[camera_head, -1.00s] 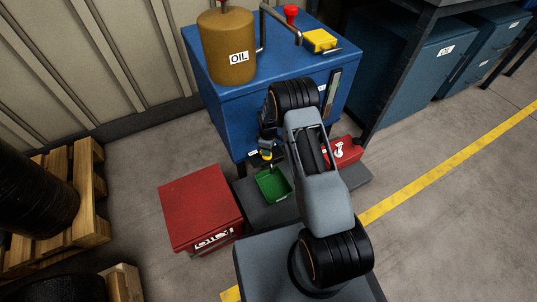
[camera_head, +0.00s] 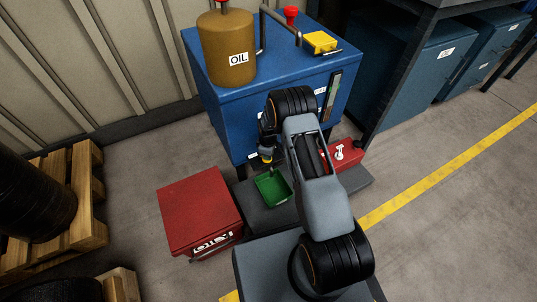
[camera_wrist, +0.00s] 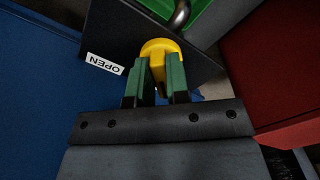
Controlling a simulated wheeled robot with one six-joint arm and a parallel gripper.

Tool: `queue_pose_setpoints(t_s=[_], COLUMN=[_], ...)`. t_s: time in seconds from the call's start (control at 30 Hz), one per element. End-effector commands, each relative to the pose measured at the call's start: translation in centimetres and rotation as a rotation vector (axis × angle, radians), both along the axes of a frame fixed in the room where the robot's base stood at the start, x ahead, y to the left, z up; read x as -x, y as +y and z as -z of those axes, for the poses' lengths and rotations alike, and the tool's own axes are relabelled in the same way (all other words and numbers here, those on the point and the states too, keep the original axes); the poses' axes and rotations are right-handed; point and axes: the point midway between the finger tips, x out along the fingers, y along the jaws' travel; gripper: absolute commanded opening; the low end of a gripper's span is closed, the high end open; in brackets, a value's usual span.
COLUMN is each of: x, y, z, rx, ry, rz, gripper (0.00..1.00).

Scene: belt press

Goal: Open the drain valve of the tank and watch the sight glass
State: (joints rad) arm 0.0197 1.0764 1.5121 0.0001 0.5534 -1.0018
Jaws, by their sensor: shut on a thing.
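The blue tank (camera_head: 225,115) stands in the middle of the head view. In the wrist view, the green fingers of my gripper (camera_wrist: 160,75) are shut on the yellow valve handle (camera_wrist: 160,47). In the head view my gripper (camera_head: 267,158) is small, low at the tank's front. The sight glass (camera_head: 334,90) is a narrow upright strip on the tank's front right; its level is too small to read.
A green tray (camera_head: 272,188) lies on a dark grey platform (camera_head: 250,210) below the valve. A red box (camera_head: 200,210) stands left, and a smaller red box (camera_head: 342,153) right. An OIL drum (camera_head: 226,50) stands on the tank. Floor is clear beyond the yellow line (camera_head: 440,180).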

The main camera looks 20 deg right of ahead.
Motion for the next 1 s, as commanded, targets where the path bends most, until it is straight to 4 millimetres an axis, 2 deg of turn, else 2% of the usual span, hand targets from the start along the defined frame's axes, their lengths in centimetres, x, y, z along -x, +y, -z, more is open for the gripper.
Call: queue_pose_setpoints(t_s=[0.1, 0.47, 0.67, 1.0], x=[-0.02, -0.02, 0.03, 0.12], y=[-0.01, -0.01, 0.02, 0.14], z=[-0.01, -0.04, -0.06, -0.07], rx=[0.001, 0.001, 0.001, 0.000], ry=[-0.001, -0.001, -0.001, -0.001], rz=[0.000, 0.047, 0.175, 0.494], gripper=[0.00, 0.00, 0.00, 0.00])
